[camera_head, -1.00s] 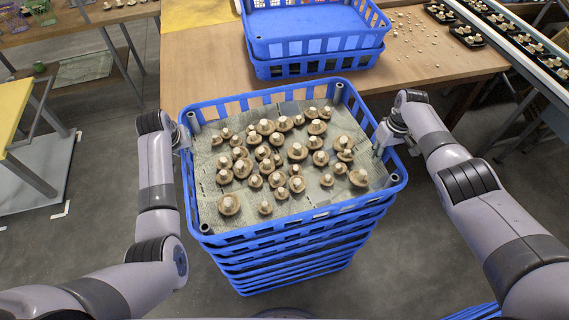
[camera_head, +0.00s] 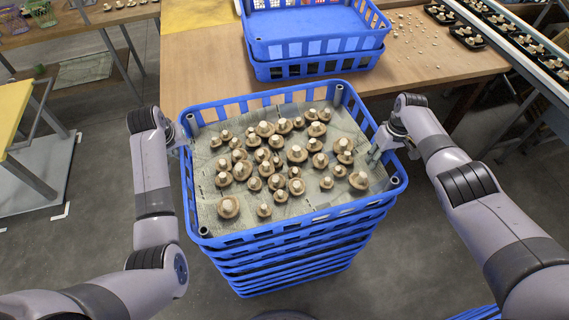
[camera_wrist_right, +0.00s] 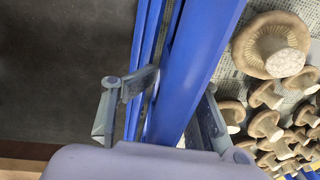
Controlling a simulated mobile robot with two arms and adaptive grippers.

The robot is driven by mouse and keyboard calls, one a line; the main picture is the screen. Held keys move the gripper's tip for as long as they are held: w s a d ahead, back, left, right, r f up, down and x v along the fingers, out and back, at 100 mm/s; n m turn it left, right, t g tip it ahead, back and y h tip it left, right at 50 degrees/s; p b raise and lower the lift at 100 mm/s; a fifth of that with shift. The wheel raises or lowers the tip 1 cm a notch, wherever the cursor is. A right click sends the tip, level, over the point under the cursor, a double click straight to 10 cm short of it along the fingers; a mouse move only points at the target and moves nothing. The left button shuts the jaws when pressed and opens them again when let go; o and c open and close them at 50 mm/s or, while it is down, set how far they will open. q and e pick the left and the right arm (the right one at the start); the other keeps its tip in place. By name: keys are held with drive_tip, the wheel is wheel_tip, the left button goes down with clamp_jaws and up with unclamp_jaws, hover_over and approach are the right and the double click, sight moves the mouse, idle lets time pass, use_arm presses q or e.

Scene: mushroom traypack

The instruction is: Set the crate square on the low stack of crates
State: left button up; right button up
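The blue crate (camera_head: 290,228), lined with paper and holding several mushrooms, sits on top of the stack of blue crates (camera_head: 290,270). Its rim runs roughly in line with the rims below; exact seating cannot be told. My left gripper (camera_head: 183,143) is at the crate's left wall, its fingers mostly hidden. My right gripper (camera_head: 378,152) is at the right wall. In the right wrist view, its fingers (camera_wrist_right: 178,100) stand spread, one outside and one inside the crate wall (camera_wrist_right: 203,55), with the wall between them.
A wooden table (camera_head: 205,75) stands behind the stack, with empty blue crates (camera_head: 318,48) on it and loose mushroom bits at right. A yellow-topped table (camera_head: 12,105) is at left.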

use_arm(q)
drive_tip(key=v, duration=0.4)
use_arm(e)
drive_tip(key=shift+s+a+f, duration=0.1)
drive_tip(key=shift+s+f, duration=0.05)
use_arm(q)
drive_tip(key=shift+r, duration=0.1)
use_arm(e)
drive_tip(key=shift+r, duration=0.55)
wheel_tip(320, 180, up, 11)
drive_tip(key=d, duration=0.1)
drive_tip(key=shift+w+d, duration=0.3)
drive_tip(key=shift+w, duration=0.1)
